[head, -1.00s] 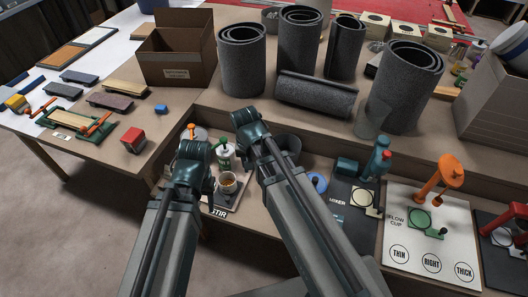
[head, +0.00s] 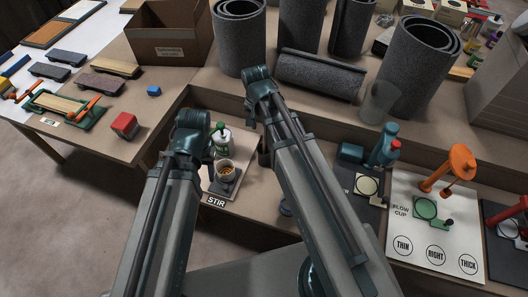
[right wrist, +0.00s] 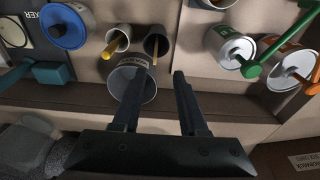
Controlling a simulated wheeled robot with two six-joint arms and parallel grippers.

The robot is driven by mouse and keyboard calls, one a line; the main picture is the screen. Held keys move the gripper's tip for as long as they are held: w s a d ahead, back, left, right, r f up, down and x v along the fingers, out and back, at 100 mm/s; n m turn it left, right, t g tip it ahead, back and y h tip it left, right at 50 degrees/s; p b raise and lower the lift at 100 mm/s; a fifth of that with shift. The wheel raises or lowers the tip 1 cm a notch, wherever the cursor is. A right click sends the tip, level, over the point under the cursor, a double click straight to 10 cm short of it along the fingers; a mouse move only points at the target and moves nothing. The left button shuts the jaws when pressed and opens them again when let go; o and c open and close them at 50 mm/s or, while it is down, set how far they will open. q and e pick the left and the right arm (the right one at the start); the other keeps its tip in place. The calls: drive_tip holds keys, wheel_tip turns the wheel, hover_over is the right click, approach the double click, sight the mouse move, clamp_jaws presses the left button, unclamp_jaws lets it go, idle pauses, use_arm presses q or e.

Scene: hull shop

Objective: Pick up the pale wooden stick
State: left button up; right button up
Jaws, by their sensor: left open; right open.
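I cannot make out the pale wooden stick for certain. In the right wrist view a yellow stick (right wrist: 117,44) stands in one small cup, and a dark cup (right wrist: 156,44) beside it holds a thin pale piece, too small to name surely. My right gripper (right wrist: 160,88) is open and empty, its fingers near a larger grey can (right wrist: 134,84). In the head view the right arm hides most of this. My left gripper (head: 206,155) is left of the cup with brown contents (head: 225,172) on the STIR board; its fingers are mostly hidden by its wrist.
A white can with a green handle (head: 221,138) stands behind the STIR cup. A blue-lidded can (right wrist: 66,26) shows in the right wrist view. To the right are a teal mixer (head: 384,146) and a flow cup board (head: 410,250).

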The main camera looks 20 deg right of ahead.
sight(264, 142)
wheel_tip(264, 142, down, 7)
drive_tip(key=b, duration=0.5)
drive_tip(key=shift+w+d+r+b, duration=0.2)
drive_tip(key=shift+w+d+b, duration=0.05)
drive_tip(key=shift+w+b, duration=0.05)
drive_tip(key=f+b, duration=0.2)
drive_tip(key=d+f+b, duration=0.1)
drive_tip(key=f+b, duration=0.2)
drive_tip(key=shift+w+d+f, duration=0.1)
drive_tip(key=shift+w, duration=0.1)
clamp_jaws()
